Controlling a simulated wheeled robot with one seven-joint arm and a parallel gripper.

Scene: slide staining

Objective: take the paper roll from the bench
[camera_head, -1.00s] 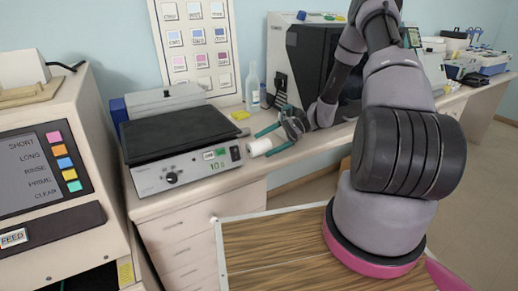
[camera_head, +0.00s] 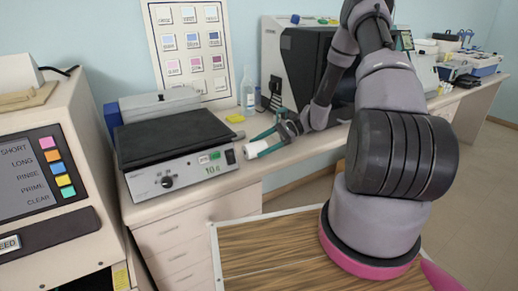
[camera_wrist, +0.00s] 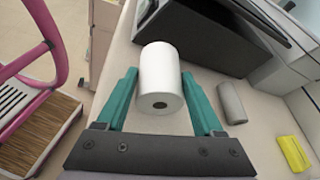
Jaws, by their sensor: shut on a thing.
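The white paper roll (camera_head: 257,149) is near the front edge of the bench, right of the hotplate-like device, in the head view. In the wrist view the roll (camera_wrist: 160,70) is between the two teal fingers, its round end with the dark core hole facing the camera. My gripper (camera_head: 262,143) is shut on the roll, and it also shows in the wrist view (camera_wrist: 160,92). I cannot tell whether the roll is clear of the bench top (camera_head: 310,143) or touching it.
The flat-topped heater (camera_head: 180,140) stands left of the roll. A bottle (camera_head: 249,92) and a yellow item (camera_head: 235,118) are behind it. A large dark-fronted machine (camera_head: 305,60) is behind my arm. A grey cylinder (camera_wrist: 231,103) is near the roll in the wrist view.

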